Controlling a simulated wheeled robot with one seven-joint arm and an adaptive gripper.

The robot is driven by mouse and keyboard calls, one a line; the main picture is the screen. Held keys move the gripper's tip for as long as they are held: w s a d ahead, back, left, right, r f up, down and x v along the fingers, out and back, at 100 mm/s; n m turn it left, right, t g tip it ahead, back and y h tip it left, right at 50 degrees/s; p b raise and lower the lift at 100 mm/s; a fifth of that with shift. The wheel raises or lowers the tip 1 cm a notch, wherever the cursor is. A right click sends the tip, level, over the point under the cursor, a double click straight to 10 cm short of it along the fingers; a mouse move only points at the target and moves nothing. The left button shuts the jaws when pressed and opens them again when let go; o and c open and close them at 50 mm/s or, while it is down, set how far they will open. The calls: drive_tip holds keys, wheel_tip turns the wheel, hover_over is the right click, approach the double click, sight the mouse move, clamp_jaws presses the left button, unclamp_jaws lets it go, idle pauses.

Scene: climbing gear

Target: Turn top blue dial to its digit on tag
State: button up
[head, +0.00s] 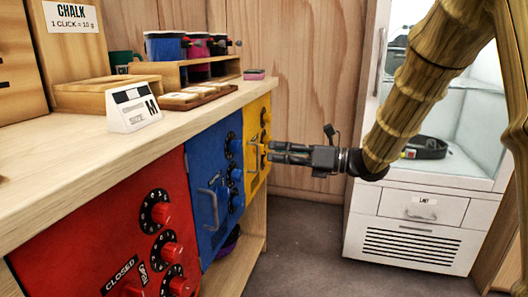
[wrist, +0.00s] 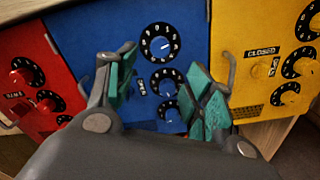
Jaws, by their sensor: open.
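The blue door (head: 205,175) has a column of dark dials with white digits and blue knobs. The top blue dial (wrist: 160,44) is in the upper middle of the wrist view, its blue knob facing me; it shows small and edge-on in the head view (head: 233,146). My gripper (wrist: 166,88) is open and empty, its teal-padded fingers apart in front of the blue door, with the top dial beyond and above the gap. In the head view my gripper (head: 272,153) points left at the cabinet. No contact with the dial shows. The dial's digits are too small to read surely.
A red door (head: 100,225) and a yellow door (head: 257,140) with dials flank the blue one. A grey handle (head: 210,207) juts from the blue door. A white SIZE M sign (head: 134,108) stands on the counter. A white cabinet (head: 415,225) stands right; floor between is clear.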

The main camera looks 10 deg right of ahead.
drive_tip(key=shift+v, duration=0.85)
wheel_tip(320, 180, down, 32)
drive_tip(key=s+m+t+h+p, duration=0.25)
drive_tip(key=m+h, duration=0.65)
drive_tip(key=m, duration=1.3)
drive_tip(key=s+f+m+g+h+p, duration=0.3)
drive_tip(key=s+f+m+g+h, duration=0.35)
drive_tip(key=s+f+m, duration=1.4)
drive_tip(key=s+d+f+g, duration=0.1)
drive_tip(key=s+f+g, duration=0.15)
drive_tip(key=s, duration=0.65)
drive_tip(key=s+f+g, duration=0.2)
drive_tip(key=s+g, duration=0.1)
drive_tip(key=s, duration=0.7)
wheel_tip(320, 180, up, 38)
drive_tip(key=p, duration=3.8)
drive_tip(key=shift+w+f, duration=0.25)
drive_tip(key=shift+w, duration=0.05)
